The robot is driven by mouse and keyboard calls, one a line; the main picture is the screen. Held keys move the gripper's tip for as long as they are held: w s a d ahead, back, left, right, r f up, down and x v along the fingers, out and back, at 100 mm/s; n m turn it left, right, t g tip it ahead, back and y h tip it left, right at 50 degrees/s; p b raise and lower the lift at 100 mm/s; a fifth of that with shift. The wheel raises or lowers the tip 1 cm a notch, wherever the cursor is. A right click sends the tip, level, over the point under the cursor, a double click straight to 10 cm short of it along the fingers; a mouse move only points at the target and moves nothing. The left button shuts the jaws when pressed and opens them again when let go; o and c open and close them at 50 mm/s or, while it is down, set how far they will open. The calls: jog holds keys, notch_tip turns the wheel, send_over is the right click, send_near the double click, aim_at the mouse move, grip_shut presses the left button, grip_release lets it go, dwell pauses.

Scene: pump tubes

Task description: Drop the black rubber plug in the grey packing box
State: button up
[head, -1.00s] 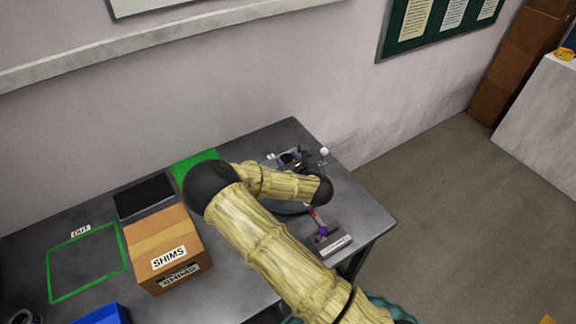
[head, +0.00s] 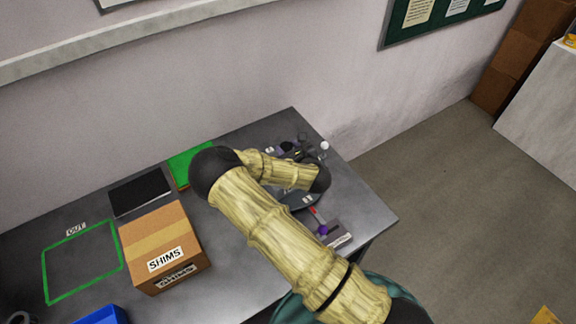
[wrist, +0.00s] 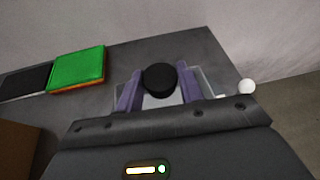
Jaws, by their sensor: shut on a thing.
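The black rubber plug (wrist: 160,79) is round and sits between the purple fingers of my gripper (wrist: 160,72) in the wrist view. The fingers are shut on its sides. Behind and below it is a light grey open container, which looks like the grey packing box (wrist: 207,82); the plug and fingers hide much of it. I cannot tell the plug's height above it. In the head view my gripper (head: 304,153) is at the table's far right corner, with the dark plug (head: 287,147) small beside it. My forearm hides part of that area.
A white ball (head: 325,146) stands just right of my gripper. A green block (head: 188,162), a black pad (head: 140,192), a SHIMS carton (head: 165,245) and a blue bin (head: 103,315) are to the left. A small stand with a purple part (head: 322,230) is near the right edge.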

notch_tip(320, 180, down, 4)
jog(key=shift+w+r+p, duration=0.1)
jog(key=shift+r+p, duration=0.1)
jog(key=shift+p, duration=0.1)
notch_tip(320, 180, down, 3)
jog(key=shift+f+p, duration=0.2)
jog(key=shift+p, duration=0.4)
jog(key=shift+f, duration=0.15)
jog(key=shift+f, duration=0.1)
jog(key=shift+f+b, duration=0.3)
jog(key=shift+b, duration=0.2)
jog(key=shift+f, duration=0.25)
jog(key=o, duration=1)
